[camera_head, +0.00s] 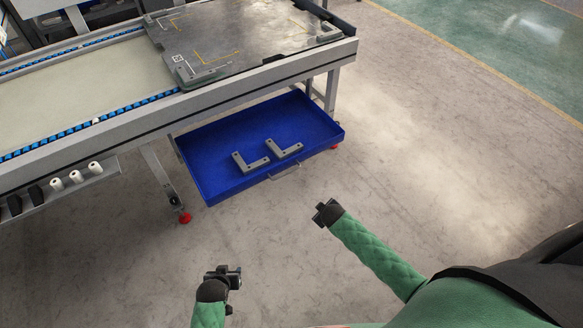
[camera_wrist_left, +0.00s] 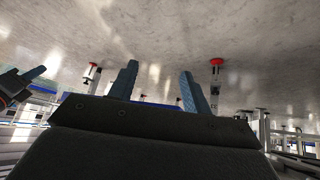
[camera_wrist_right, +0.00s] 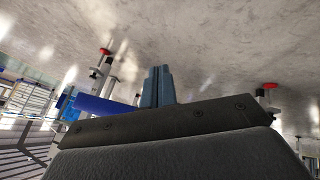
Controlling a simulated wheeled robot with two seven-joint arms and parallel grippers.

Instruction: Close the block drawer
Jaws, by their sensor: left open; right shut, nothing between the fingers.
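The blue drawer (camera_head: 222,153) is pulled out from under the workbench in the head view. Two grey L-shaped blocks (camera_head: 250,162) (camera_head: 285,149) lie inside it. A thin metal handle (camera_head: 285,172) is on its front face. My right gripper (camera_head: 322,213) is shut and empty, in front of the drawer and apart from the handle. My left gripper (camera_head: 228,272) is open and empty, farther back from the drawer's left front corner. The right wrist view shows part of the blue drawer (camera_wrist_right: 108,107) beyond its shut fingers (camera_wrist_right: 158,72). The left wrist view shows its spread fingers (camera_wrist_left: 159,75).
The workbench (camera_head: 250,88) with a metal plate on top stands above the drawer. A bench leg with a red foot (camera_head: 184,217) stands beside the drawer's left front. White rollers (camera_head: 75,176) hang at the left. The floor (camera_head: 420,150) to the right is clear.

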